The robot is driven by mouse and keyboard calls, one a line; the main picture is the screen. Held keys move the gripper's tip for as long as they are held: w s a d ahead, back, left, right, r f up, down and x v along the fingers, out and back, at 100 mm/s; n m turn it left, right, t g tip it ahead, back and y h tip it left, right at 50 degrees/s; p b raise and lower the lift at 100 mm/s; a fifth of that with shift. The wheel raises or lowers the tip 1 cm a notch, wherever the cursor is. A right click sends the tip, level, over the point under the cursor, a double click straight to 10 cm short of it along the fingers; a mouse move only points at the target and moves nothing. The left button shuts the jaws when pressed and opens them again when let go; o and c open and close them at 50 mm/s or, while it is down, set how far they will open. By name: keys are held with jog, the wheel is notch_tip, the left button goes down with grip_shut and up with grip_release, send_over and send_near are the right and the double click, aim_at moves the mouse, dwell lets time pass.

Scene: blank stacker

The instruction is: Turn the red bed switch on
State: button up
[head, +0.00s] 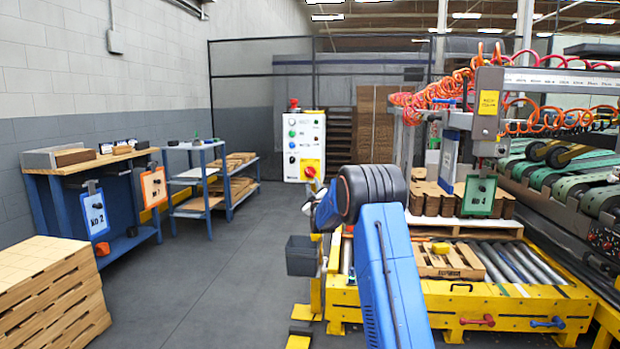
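A red handle (477,321) sticks out from the front of the yellow roller bed (455,302), left of a blue handle (548,323). The red handle looks roughly level; whether it is on or off I cannot tell. My blue arm rises from the bottom middle and bends away at a dark elbow. Small parts beyond the elbow, in front of the control panel, may be my gripper, but its fingers cannot be made out. It is well to the left of and above the red handle.
A white control panel (304,145) with a red knob on yellow stands behind my arm. A wooden pallet (448,262) lies on the rollers. Stacked boards (45,298) are at the left. The floor between is mostly clear.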

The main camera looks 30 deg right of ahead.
aim_at(310, 174)
jog(key=x, duration=0.9)
jog(key=shift+w, duration=0.1)
jog(key=shift+c, duration=0.3)
grip_shut()
